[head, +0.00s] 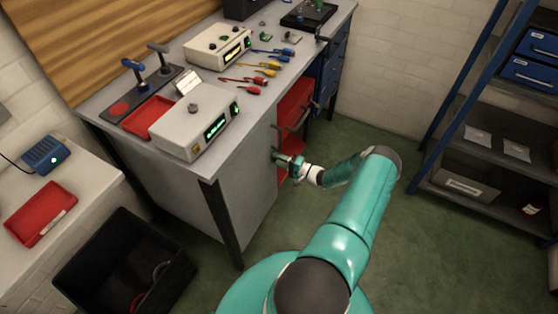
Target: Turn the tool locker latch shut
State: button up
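The tool locker seems to be the grey cabinet (235,185) under the workbench. Its right side shows a red front or interior (294,100). The fingers are too small in the picture to tell open from shut. My teal arm reaches to it from the lower right.
The workbench top (185,60) holds two grey instruments, a red tray (146,116) and several coloured tools. A black bin (125,265) stands at lower left. A blue-framed shelf (470,110) stands at right. Green floor between bench and shelf is clear around my arm.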

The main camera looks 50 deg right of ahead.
jog(key=v, duration=1.3)
jog(key=shift+s+d, duration=0.15)
jog(key=shift+s, duration=0.2)
